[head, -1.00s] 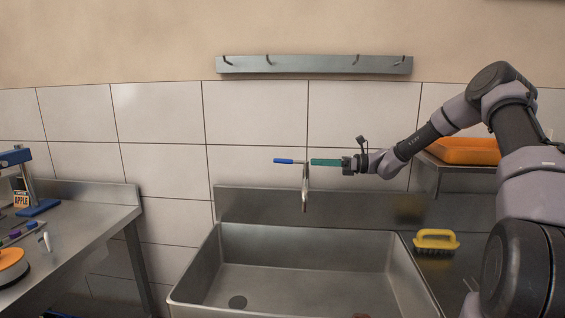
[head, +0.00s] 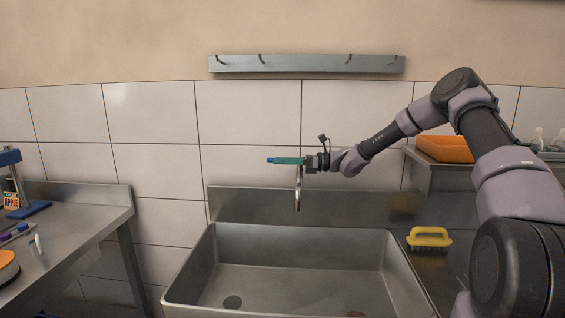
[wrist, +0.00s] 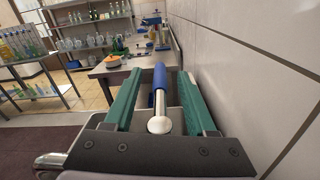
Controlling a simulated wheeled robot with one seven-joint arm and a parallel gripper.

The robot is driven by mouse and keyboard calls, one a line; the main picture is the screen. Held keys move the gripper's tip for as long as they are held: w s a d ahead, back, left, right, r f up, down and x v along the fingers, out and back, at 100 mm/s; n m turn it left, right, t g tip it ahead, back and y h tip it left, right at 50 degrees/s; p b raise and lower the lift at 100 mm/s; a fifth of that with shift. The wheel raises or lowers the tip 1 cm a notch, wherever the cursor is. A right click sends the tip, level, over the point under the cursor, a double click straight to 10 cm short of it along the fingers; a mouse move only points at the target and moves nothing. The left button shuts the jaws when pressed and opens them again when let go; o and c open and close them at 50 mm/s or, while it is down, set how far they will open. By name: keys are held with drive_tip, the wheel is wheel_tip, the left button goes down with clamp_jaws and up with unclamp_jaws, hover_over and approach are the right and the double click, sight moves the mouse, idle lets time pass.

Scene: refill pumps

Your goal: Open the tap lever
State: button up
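The tap (head: 298,190) rises over the sink at the wall. Its lever has a blue grip (head: 270,160) that points left in the head view. In the wrist view the blue lever (wrist: 160,78) and its metal stem lie between the two green fingers of my gripper (wrist: 158,85). The fingers are apart, with a gap visible on each side of the lever. In the head view my gripper (head: 289,161) is level with the lever and overlaps it, hiding most of it.
The sink basin (head: 300,238) is below. The tiled wall (wrist: 240,60) runs close along the gripper's right side in the wrist view. A yellow brush (head: 429,238) lies right of the basin, and an orange tray (head: 445,148) sits on a raised shelf. A workbench (head: 85,215) stands at left.

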clamp_jaws()
idle(1.3)
